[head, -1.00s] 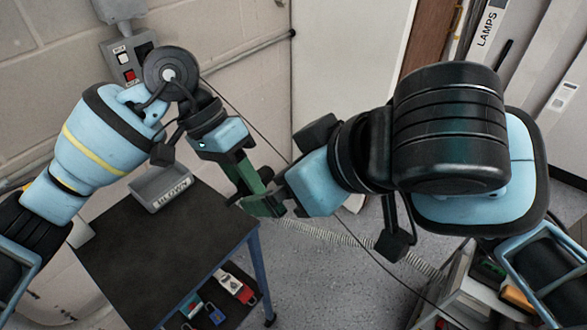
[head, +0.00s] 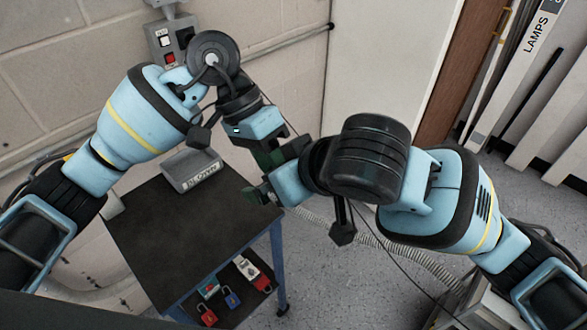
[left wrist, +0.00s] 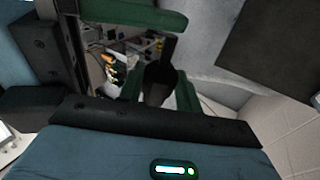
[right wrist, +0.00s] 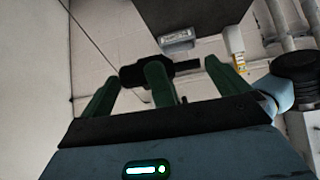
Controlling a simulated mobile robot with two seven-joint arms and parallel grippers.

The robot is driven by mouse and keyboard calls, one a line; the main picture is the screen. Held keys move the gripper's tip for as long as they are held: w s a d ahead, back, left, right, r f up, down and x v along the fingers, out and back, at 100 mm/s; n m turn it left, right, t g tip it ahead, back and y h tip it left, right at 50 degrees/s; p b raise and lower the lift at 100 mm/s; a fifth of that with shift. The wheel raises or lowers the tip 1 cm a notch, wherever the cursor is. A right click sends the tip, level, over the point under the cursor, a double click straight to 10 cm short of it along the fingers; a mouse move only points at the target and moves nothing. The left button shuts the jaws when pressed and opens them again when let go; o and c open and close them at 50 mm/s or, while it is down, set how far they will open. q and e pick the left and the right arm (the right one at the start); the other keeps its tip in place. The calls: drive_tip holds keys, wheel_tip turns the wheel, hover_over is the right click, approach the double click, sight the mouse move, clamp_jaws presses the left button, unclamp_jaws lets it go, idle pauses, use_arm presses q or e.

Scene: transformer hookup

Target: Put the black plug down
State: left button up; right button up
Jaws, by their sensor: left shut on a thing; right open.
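The black plug (right wrist: 188,67) shows as a dark piece between green fingers in the right wrist view. It also shows as a dark piece in the left wrist view (left wrist: 158,82). In the head view I cannot make it out among the grippers. My left gripper (head: 268,158) is shut on it, held up beyond the right edge of the black-topped table. My right gripper (head: 266,191) is open, close beside the left one, with its green fingers spread around the area of the plug. Whether it touches the plug I cannot tell.
The table (head: 165,235) has a clear dark top with a grey labelled bin (head: 192,172) at its back. Padlocks (head: 231,298) lie on the lower shelf. A switch box (head: 168,45) is on the wall. A ribbed hose and thin cable run over the floor at right.

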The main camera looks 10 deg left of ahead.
drive_tip(key=shift+w+a+f, duration=0.1)
drive_tip(key=shift+f, duration=0.1)
drive_tip(key=c, duration=0.9)
use_arm(q)
drive_tip(key=o, duration=1.2)
drive_tip(key=shift+r, duration=0.1)
drive_tip(key=v, duration=1.2)
